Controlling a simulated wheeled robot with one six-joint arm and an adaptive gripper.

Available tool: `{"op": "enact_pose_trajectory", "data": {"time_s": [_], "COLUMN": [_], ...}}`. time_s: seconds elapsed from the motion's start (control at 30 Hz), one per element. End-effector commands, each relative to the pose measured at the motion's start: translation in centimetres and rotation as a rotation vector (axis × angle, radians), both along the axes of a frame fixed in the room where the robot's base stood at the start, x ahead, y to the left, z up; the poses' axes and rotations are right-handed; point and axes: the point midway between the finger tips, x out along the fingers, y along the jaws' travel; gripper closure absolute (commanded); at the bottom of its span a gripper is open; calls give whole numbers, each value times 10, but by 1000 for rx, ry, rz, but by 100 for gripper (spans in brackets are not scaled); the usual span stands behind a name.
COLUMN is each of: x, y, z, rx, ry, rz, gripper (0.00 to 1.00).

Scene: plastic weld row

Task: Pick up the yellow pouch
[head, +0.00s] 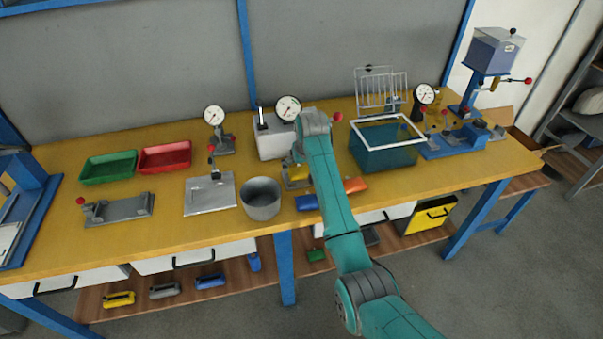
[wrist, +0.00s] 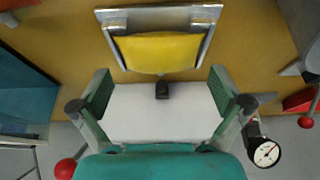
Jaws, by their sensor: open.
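The yellow pouch (wrist: 160,52) lies in a grey metal holder (wrist: 103,18) at the top middle of the wrist view. In the head view a small part of the yellow pouch (head: 299,174) shows just left of my arm, partly covered by it. My gripper (wrist: 160,90) is open and empty, with its two green-padded fingers spread wide. In the wrist view the fingers frame a white box, and the pouch is beyond their tips, apart from them. In the head view my wrist hides the fingers.
The white box (head: 271,142) stands behind the pouch, below my gripper. A dial gauge (head: 288,108) is beside my wrist. A teal bin (head: 384,157) stands to the right and a grey pot (head: 261,204) to the left. Blue and orange items (head: 355,185) lie near the front edge.

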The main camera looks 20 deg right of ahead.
Motion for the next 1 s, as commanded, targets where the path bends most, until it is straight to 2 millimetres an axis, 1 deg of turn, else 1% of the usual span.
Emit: {"op": "enact_pose_trajectory", "data": {"time_s": [0.03,0.13,0.4,0.47,0.5,0.53,0.63,0.67,0.87,1.0], "x": [2,5,6,6,6,6,6,6,6,7], "y": [0,0,0,0,0,0,0,0,0,0], "z": [-5,-12,-14,-14,-14,-14,-14,-14,-13,1], "rx": [0,0,0,0,0,0,0,0,0,0], "ry": [0,0,-2,-2,-1,-1,-1,-1,-1,-4], "rz": [0,0,0,0,0,0,0,0,0,0], "gripper": [0,0,0,15,25,32,34,38,38,38]}}
